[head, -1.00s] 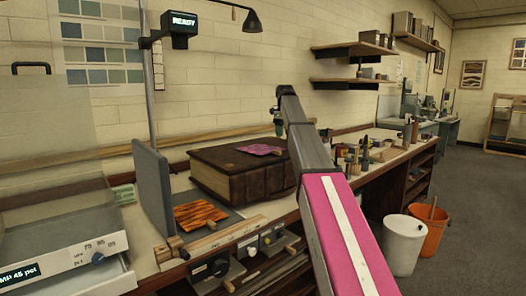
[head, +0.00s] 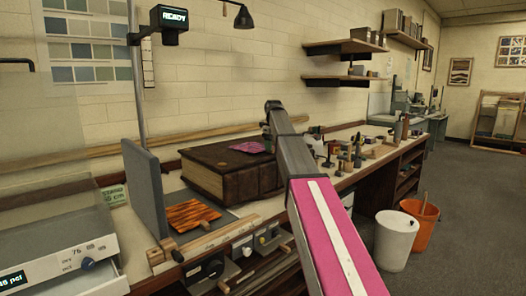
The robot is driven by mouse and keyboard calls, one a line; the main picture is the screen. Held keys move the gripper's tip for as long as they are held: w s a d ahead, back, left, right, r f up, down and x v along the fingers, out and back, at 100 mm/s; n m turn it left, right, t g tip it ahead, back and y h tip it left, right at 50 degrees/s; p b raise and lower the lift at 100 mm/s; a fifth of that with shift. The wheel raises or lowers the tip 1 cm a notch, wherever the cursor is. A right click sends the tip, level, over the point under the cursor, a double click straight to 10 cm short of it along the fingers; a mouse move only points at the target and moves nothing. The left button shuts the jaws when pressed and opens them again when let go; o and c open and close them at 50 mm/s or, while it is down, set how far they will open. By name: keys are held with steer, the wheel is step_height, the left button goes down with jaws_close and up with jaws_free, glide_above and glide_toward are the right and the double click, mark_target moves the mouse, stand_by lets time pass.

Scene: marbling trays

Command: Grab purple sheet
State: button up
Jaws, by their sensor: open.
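A small purple sheet (head: 249,147) lies on top of a thick dark brown book (head: 211,159) on the bench. My arm reaches out over the bench from the lower right, and its far end is just right of the sheet. My gripper's fingertips are hidden behind the arm or too small to make out, so I cannot see how far they are from the sheet.
An orange striped sheet (head: 192,213) lies in front of the book, beside an upright grey panel (head: 146,190). Small bottles and tools (head: 345,157) stand right of my arm. A white bin (head: 396,240) and an orange bin (head: 424,216) stand on the floor.

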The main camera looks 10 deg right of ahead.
step_height(320, 180, down, 2)
steer(key=shift+f, duration=0.1)
jaws_close()
